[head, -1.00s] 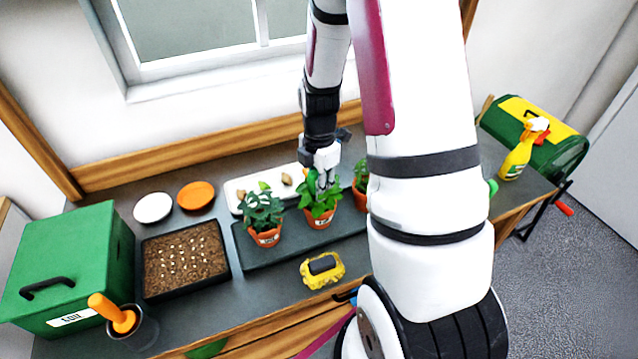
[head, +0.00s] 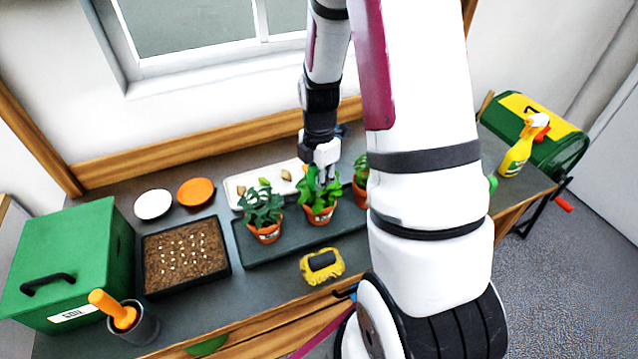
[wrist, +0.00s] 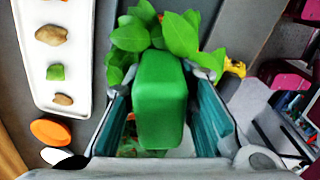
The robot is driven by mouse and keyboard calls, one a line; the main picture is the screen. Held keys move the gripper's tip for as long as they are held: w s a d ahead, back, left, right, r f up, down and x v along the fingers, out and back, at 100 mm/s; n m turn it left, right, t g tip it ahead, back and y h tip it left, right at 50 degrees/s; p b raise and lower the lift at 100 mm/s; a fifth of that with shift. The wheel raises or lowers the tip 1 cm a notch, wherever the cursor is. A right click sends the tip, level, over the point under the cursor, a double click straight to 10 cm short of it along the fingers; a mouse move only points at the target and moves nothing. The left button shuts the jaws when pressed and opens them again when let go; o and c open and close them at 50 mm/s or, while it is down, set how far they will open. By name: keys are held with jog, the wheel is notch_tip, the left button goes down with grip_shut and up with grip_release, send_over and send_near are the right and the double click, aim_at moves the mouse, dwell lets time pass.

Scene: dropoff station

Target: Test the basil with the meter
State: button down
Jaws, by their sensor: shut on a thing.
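The basil is likely the bright-leaved plant (head: 318,214) in the middle terracotta pot; its leaves also show in the wrist view (wrist: 182,35). My gripper (head: 322,179) points down right over this pot, its fingers among the leaves. In the wrist view the gripper (wrist: 162,98) is shut on a green block-shaped body (wrist: 162,75), which I take to be the meter. The meter's lower end is hidden by its own body and the leaves, so I cannot tell whether it touches the soil. In the head view the fingers mostly hide the meter.
A darker-leaved pot (head: 265,234) stands close left on the dark tray (head: 285,254), and another pot (head: 361,198) close right, partly behind my arm. A white tray (head: 232,188) lies behind. A yellow object (head: 311,274) lies in front. A seed tray (head: 185,286) is at left.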

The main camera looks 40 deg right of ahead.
dwell(0.5)
jog(key=c, duration=1.3)
grip_release()
notch_tip(320, 180, up, 11)
jog(key=shift+r, duration=0.65)
jog(key=shift+s+a+r+m+t, duration=0.95)
jog(key=shift+s+a+r+m, duration=1.5)
jog(key=shift+a+r+m, duration=0.35)
jog(key=shift+s+a+r+m+t, duration=0.9)
jog(key=shift+s+a+r+m, duration=1.6)
jog(key=shift+r+m, duration=0.55)
jog(key=shift+s+a+r+m+t, duration=0.95)
jog(key=shift+s+a+r+m, duration=1.4)
jog(key=shift+a+r+m, duration=0.55)
